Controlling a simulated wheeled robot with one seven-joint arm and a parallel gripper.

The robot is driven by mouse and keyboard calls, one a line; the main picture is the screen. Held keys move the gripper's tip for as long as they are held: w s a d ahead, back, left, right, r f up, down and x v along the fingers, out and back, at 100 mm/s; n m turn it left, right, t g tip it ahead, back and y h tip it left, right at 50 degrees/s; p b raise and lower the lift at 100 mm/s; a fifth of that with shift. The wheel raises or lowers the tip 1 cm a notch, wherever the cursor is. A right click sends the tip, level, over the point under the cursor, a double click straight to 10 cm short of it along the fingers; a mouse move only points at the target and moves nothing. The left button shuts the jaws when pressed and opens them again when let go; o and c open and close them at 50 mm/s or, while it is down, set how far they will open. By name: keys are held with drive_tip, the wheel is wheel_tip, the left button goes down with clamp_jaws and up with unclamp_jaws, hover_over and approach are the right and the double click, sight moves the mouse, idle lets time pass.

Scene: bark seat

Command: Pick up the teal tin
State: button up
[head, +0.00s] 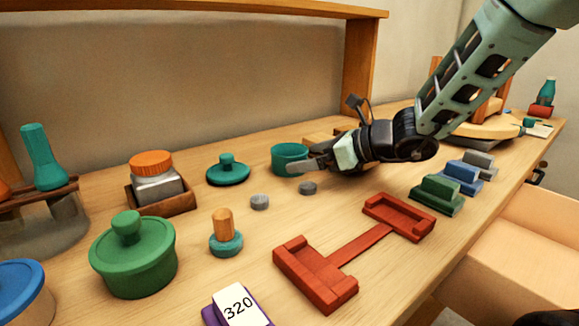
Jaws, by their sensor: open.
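The other finger is mostly hidden.
Two grey discs (260,202) lie just in front. A red tray piece (316,276) lies nearer the front, and green (437,195), blue and grey blocks stand to the right. A jar with an orange lid (157,178) and a green lidded pot (133,262) stand left.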

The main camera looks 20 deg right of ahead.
sight(290, 158)
drive_tip(key=shift+r+b+x, duration=0.1)
drive_tip(key=shift+b+x, duration=0.1)
drive_tip(key=shift+x, duration=1.2)
drive_tip(key=shift+r+b+x, duration=0.15)
drive_tip(key=shift+b+x, duration=0.05)
drive_tip(key=shift+x, duration=1.2)
drive_tip(key=c, duration=1.1)
